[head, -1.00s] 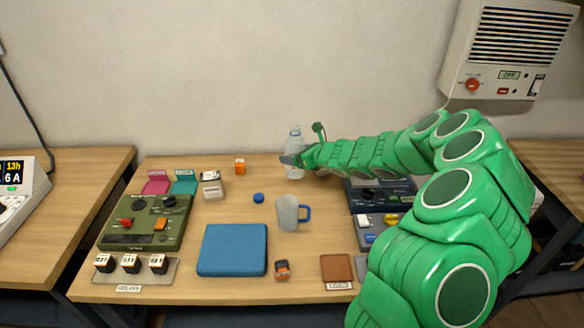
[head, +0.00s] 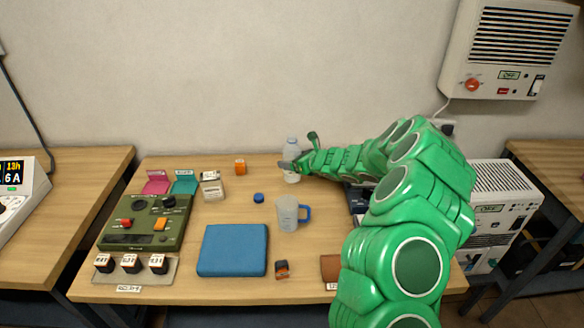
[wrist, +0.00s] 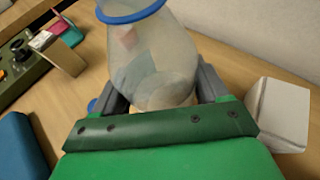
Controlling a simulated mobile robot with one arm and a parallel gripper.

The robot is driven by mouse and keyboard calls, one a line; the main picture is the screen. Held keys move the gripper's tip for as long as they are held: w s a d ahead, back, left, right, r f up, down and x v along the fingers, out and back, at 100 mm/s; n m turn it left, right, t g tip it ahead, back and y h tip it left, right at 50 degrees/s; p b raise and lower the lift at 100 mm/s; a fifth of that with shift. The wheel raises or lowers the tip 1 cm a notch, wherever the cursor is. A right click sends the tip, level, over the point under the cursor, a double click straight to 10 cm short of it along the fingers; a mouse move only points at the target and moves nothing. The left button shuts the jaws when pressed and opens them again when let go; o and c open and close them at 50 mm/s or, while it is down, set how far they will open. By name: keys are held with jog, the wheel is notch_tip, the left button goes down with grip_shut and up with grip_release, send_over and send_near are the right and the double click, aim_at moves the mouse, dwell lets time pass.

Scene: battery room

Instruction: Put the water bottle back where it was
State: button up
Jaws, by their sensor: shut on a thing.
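The clear water bottle (head: 292,151) is at the back of the middle table, near the wall. My gripper (head: 290,166) is shut around its lower part, coming from the right. In the wrist view the bottle (wrist: 150,62) is between the two fingers (wrist: 157,98), with a blue ring at its upper end. The bottle looks about upright in the head view. Whether its base touches the table or hangs just above it, I cannot tell.
A blue pad (head: 233,250) lies nearer. A pale block (wrist: 280,113) shows right of my gripper.

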jog(key=shift+f, duration=1.5)
jog(key=shift+f, duration=0.1)
jog(key=o, duration=1.3)
jog(key=v, duration=1.2)
